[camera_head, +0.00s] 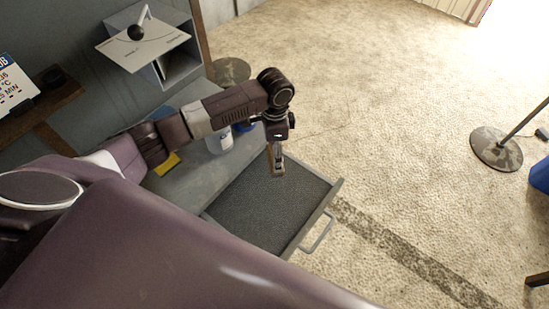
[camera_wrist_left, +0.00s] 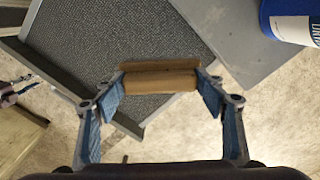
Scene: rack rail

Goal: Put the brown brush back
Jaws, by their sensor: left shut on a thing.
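My left gripper (camera_head: 277,160) is shut on the brown brush (camera_wrist_left: 160,82). In the left wrist view the brush lies crosswise between the blue-padded fingertips of the gripper (camera_wrist_left: 163,88). In the head view a small part of the brush (camera_head: 276,173) shows below the fingers, over the open drawer. The drawer (camera_head: 262,212) is grey with a dark textured floor, which looks empty where it shows. In the left wrist view the drawer floor (camera_wrist_left: 110,40) is behind the brush. I cannot tell whether the brush touches it.
A grey bench top (camera_head: 187,180) carries a yellow sponge-like block (camera_head: 167,163) and a white bottle (camera_head: 219,142) beside my left arm. A blue container (camera_wrist_left: 290,20) is near the drawer in the left wrist view. A metal stand base (camera_head: 495,149) is on the floor at right.

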